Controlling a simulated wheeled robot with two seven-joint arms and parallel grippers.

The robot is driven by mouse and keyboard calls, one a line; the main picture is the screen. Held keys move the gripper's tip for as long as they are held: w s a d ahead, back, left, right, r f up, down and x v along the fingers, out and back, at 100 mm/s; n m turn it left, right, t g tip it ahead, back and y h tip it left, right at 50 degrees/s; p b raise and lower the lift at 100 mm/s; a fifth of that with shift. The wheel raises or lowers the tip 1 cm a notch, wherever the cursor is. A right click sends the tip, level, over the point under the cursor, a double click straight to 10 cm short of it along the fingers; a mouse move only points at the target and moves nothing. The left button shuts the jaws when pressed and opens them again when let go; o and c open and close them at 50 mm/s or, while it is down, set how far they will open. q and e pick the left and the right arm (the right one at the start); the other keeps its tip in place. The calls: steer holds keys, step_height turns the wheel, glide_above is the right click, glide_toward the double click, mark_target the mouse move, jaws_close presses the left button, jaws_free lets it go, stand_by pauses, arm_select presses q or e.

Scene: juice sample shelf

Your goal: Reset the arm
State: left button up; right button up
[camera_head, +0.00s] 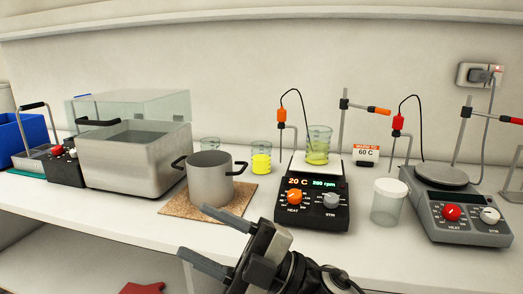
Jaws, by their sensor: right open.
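My right gripper (203,243) is in the lower middle of the head view, with its two grey fingers spread apart and pointing left. Nothing is between the fingers. It is in front of the bench (120,212), with the steel pot (210,180) beyond it. The wrist and part of the arm run down to the bottom edge of the picture. My left gripper is not in view.
The pot stands on a cork mat (176,206). A black hotplate (312,204) reads 20 C and 260 rpm. A beaker with yellow liquid (261,163), a white-walled cup (388,202), a grey hotplate (455,215) and a water bath (135,160) stand around.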

steer(key=w+d+f+m+t+h+p, duration=0.1)
steer(key=w+d+f+m+t+h, duration=0.1)
steer(key=d+f+m+t+h, duration=1.6)
steer(key=s+d+f+m+g+h, duration=0.1)
steer(key=s+d+f+m+g, duration=0.2)
steer(key=s+f+m+g, duration=0.6)
steer(key=s+f+g, duration=0.1)
steer(key=s+f, duration=0.2)
steer(key=s, duration=0.1)
steer(key=shift+s+f+g+h+p, duration=0.3)
steer(key=shift+p, duration=0.1)
